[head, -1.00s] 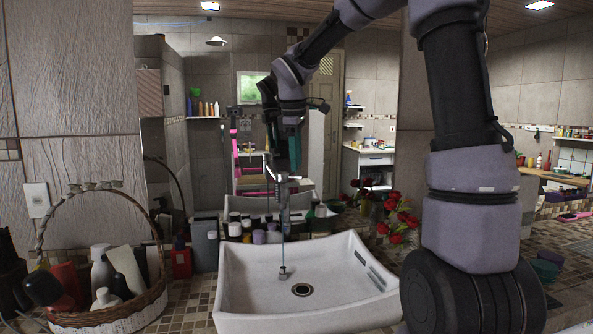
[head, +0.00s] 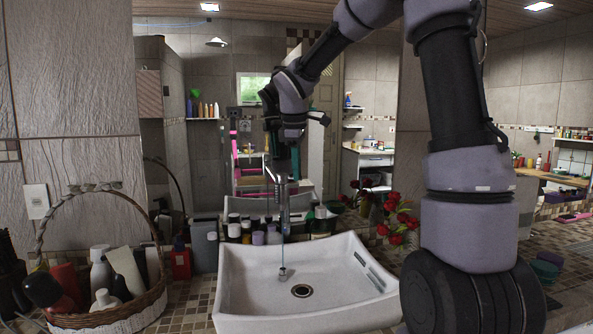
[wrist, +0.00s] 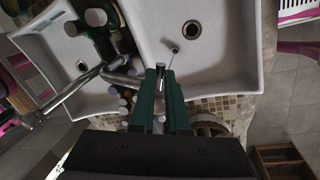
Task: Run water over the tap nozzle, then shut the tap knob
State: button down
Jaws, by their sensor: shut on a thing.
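The silver tap (head: 284,212) stands at the back of the white sink (head: 235,290), with its body partly hidden by my gripper. A thin stream of water (head: 283,252) falls from the nozzle into the basin, left of the drain. The stream also shows in the wrist view (wrist: 173,60). My gripper (head: 281,178) reaches down over the tap. In the wrist view, my teal fingers (wrist: 161,78) are shut on a small metal part of the tap (wrist: 160,68), which seems to be the knob. The fingers hide most of it.
Several bottles and jars (head: 250,234) stand behind the sink, before a mirror. A wicker basket (head: 155,300) of bottles is at left. Red flowers (head: 400,222) stand at right, near my arm.

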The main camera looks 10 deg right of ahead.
jog(key=n, duration=0.1)
jog(key=w+n, duration=0.1)
jog(key=n, duration=0.1)
jog(key=w+n+y, duration=0.1)
jog(key=n, duration=0.1)
jog(key=shift+d, duration=0.3)
jog(key=c, duration=0.9)
grip_release()
jog(key=shift+r, duration=0.1)
jog(key=r, duration=0.3)
jog(key=s+r, duration=0.1)
jog(key=r, duration=0.3)
jog(key=s+r, duration=0.1)
jog(key=r, duration=0.2)
jog(key=shift+s+r, duration=0.1)
jog(key=shift+r, duration=0.15)
